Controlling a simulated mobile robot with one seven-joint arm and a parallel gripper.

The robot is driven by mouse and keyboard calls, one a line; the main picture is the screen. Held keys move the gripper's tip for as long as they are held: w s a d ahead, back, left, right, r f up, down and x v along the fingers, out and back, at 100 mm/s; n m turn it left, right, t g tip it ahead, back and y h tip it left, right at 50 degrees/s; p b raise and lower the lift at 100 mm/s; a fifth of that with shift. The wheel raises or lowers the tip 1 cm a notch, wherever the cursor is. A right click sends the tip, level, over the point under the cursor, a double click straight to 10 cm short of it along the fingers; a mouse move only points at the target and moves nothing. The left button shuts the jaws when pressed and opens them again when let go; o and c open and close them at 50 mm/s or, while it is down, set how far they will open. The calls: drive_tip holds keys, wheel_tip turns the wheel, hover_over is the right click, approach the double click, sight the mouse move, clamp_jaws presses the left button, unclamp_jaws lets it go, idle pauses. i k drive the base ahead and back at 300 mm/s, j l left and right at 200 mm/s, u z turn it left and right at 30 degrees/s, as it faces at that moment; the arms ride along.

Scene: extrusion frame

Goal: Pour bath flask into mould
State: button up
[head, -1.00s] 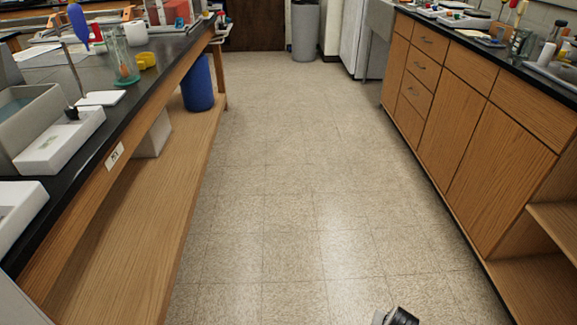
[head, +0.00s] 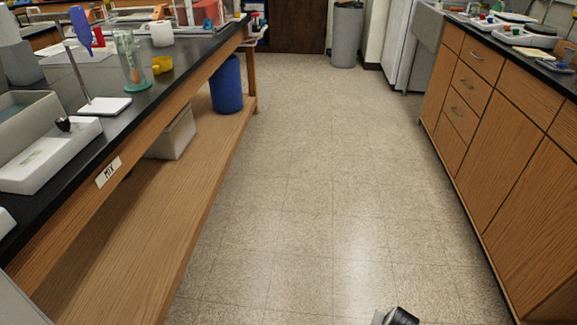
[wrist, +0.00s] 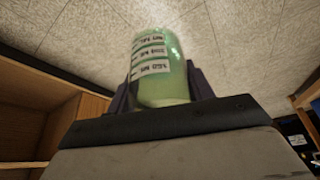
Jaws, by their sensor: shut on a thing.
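In the wrist view a clear flask (wrist: 152,90) with pale green contents and several printed white labels stands between the dark fingers of my gripper (wrist: 158,82). My gripper is shut on it. The flask's lower part is hidden behind the gripper body. The flask looks close to upright in this view. The head view shows only a small dark and grey part of my arm at the bottom edge, without the flask. I cannot pick out a mould in either view.
Wooden cabinets (head: 500,130) line the right. The floor aisle is clear.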

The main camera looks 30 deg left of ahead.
sight(160, 64)
drive_tip(key=i+u, duration=0.4)
drive_tip(key=i, duration=0.15)
drive_tip(key=i+u, duration=0.2)
drive_tip(key=i, duration=0.45)
drive_tip(key=i+u, duration=0.25)
drive_tip(key=i, duration=0.4)
drive_tip(key=i+l+u, duration=0.15)
drive_tip(key=i+u, duration=0.2)
drive_tip(key=i, duration=0.2)
